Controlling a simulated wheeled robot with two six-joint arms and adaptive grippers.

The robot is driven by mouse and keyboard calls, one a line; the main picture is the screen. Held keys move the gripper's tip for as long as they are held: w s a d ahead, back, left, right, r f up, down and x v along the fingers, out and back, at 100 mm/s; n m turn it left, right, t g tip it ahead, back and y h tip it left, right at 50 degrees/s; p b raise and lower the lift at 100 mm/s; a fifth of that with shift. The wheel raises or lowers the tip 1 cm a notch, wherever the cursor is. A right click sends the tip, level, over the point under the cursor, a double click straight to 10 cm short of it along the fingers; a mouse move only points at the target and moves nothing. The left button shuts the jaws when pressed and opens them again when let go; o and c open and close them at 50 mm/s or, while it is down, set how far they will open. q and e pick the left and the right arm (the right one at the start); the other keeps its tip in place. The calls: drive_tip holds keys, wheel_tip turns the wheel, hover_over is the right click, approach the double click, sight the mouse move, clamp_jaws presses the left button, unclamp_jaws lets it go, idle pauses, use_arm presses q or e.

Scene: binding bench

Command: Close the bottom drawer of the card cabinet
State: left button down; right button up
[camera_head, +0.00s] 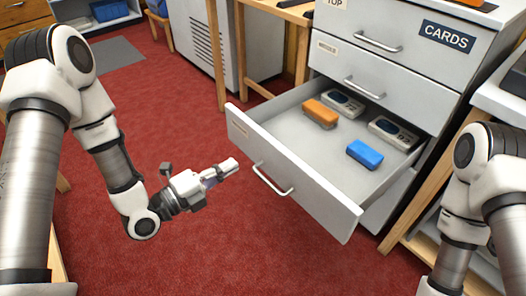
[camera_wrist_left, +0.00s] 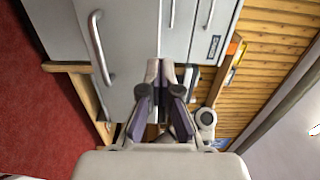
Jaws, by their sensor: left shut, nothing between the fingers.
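The grey card cabinet (camera_head: 425,62) carries a CARDS label. Its lowest visible drawer (camera_head: 312,188) is pulled far out, with a silver bar handle (camera_head: 270,180) on its front. Inside lie an orange block (camera_head: 320,113), a blue block (camera_head: 364,154) and two grey devices with displays. My left gripper (camera_head: 232,166) is shut and empty, to the left of the open drawer's front near the handle, apparently apart from it. In the left wrist view its closed fingers (camera_wrist_left: 160,72) point toward the drawer front (camera_wrist_left: 128,70); the handle (camera_wrist_left: 98,48) is left of them. My right gripper is out of view.
The two drawers above are shut. A wooden-legged table (camera_head: 245,55) stands behind on the left, and a wooden-framed stand (camera_head: 425,195) is close on the right. Red carpet (camera_head: 180,90) lies clear in front and left of the drawer.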

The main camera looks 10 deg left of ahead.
sight(270, 143)
use_arm(q)
drive_tip(key=b+x, duration=0.2)
drive_tip(key=x, duration=0.8)
drive_tip(key=shift+w, duration=0.1)
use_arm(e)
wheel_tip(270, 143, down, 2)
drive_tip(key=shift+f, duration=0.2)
